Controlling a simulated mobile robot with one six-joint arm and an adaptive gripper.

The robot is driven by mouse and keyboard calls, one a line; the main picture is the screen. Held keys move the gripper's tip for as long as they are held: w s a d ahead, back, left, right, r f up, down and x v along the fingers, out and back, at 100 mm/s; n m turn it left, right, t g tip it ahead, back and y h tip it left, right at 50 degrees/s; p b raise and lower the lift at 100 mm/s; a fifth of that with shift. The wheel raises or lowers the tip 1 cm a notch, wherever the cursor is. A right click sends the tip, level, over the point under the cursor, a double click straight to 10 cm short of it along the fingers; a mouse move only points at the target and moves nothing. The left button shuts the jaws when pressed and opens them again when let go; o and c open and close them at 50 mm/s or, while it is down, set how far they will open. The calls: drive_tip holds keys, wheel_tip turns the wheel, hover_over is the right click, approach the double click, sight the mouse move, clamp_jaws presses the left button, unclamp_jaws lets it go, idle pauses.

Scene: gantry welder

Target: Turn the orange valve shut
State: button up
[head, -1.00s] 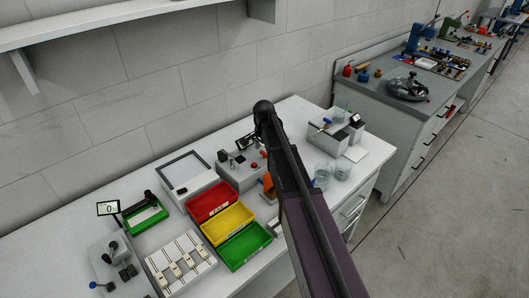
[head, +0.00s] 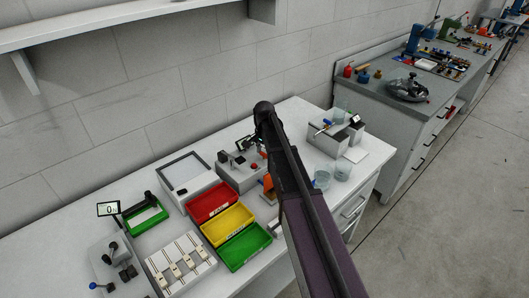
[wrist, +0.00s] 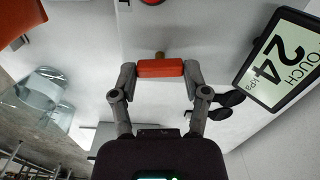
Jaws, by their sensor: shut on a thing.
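The orange valve handle (wrist: 161,68) is a short bar on a brass-coloured stem in the wrist view, lying level across the picture. My gripper (wrist: 161,71) is shut on it, one finger at each end of the bar. In the head view my arm covers the gripper and the valve handle. A grey box with a red button (head: 254,166) stands just left of my arm there. A black-framed display (wrist: 287,60) beside the valve reads 24 kPa.
Red, yellow and green bins (head: 228,223) stand left of my arm. Glass beakers (head: 322,178) stand close on its right, near a grey fixture (head: 337,137). An orange object (head: 268,184) is right beside the arm. The bench front edge is below.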

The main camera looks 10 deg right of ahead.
drive_tip(key=n, duration=0.8)
drive_tip(key=shift+n, duration=0.3)
drive_tip(key=n, duration=0.4)
drive_tip(key=shift+n, duration=1.9)
drive_tip(key=o, duration=1.2)
drive_tip(key=shift+c, duration=0.2)
